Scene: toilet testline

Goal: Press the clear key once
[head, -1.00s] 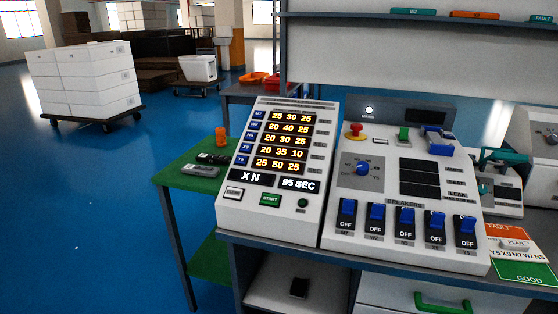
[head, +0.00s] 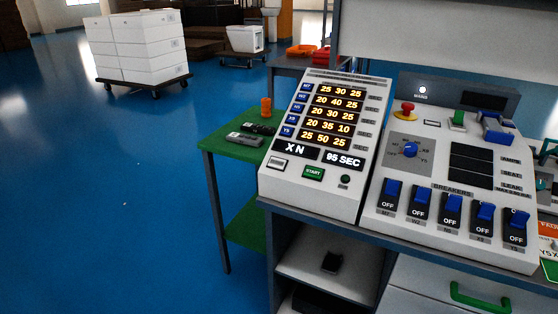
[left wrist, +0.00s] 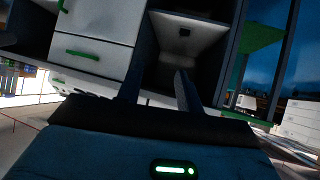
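The clear key (head: 277,163) is a small pale key at the lower left of the white sloped console (head: 312,196), left of the green START key (head: 313,173). Its label is too small to read now. The console display reads XN and 95 SEC under rows of yellow numbers. In the left wrist view, my left gripper (left wrist: 164,72) has its two dark fingers apart with nothing between them. It faces the shelf and drawers under the bench. Neither gripper shows in the head view.
A breaker panel (head: 455,213) with blue switches and a red knob stands right of the console. A green side table (head: 232,148) holds dark devices and an orange item (head: 266,107). White boxes (head: 136,46) sit on a cart behind. The blue floor at left is clear.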

